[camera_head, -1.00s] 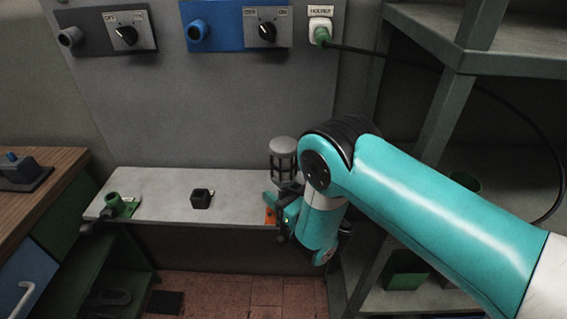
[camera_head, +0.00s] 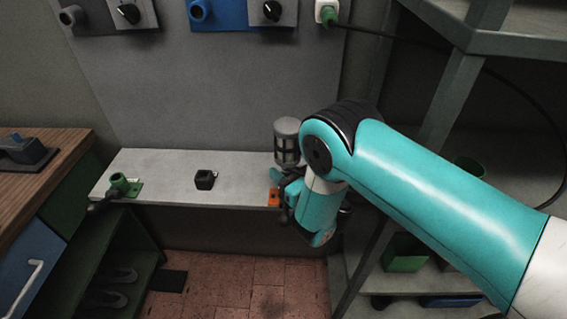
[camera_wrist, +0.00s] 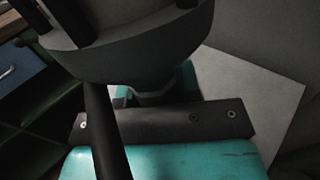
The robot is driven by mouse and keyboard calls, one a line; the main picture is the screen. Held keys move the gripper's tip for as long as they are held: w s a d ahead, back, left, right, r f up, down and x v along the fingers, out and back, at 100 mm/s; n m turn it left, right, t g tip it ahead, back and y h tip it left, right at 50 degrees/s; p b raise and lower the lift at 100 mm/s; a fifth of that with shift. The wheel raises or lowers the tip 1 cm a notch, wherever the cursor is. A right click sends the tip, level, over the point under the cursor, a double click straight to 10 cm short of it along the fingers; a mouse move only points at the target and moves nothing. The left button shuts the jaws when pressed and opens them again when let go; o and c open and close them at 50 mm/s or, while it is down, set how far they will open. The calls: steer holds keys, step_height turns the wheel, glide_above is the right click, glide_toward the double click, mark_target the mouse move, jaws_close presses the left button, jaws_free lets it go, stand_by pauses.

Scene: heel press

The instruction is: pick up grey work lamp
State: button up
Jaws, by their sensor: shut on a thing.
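The grey work lamp (camera_head: 286,143) stands upright at the right end of the grey shelf, with a round grey cap and a dark cage below it. My gripper (camera_head: 284,188) is at the lamp's lower part, partly hidden by my own wrist. In the wrist view the lamp's wide grey body (camera_wrist: 140,45) fills the top, close in front of my gripper (camera_wrist: 160,95). The jaws are shut on the lamp below this wide part. The exact contact is mostly hidden.
The grey shelf (camera_head: 240,170) also bears a small black block (camera_head: 205,179) and a green connector (camera_head: 122,184) at its left end. An orange piece (camera_head: 273,197) sits by my gripper. A shelving rack (camera_head: 450,110) stands close on the right. Panels with switches hang above.

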mark_target(281, 120)
step_height(281, 120, up, 8)
steer(key=shift+f, duration=0.1)
step_height(281, 120, up, 11)
steer(key=p, duration=1)
steer(key=shift+r+p, duration=0.5)
steer(key=shift+r, duration=0.1)
steer(key=shift+r+p, duration=2)
steer(key=shift+a, duration=0.1)
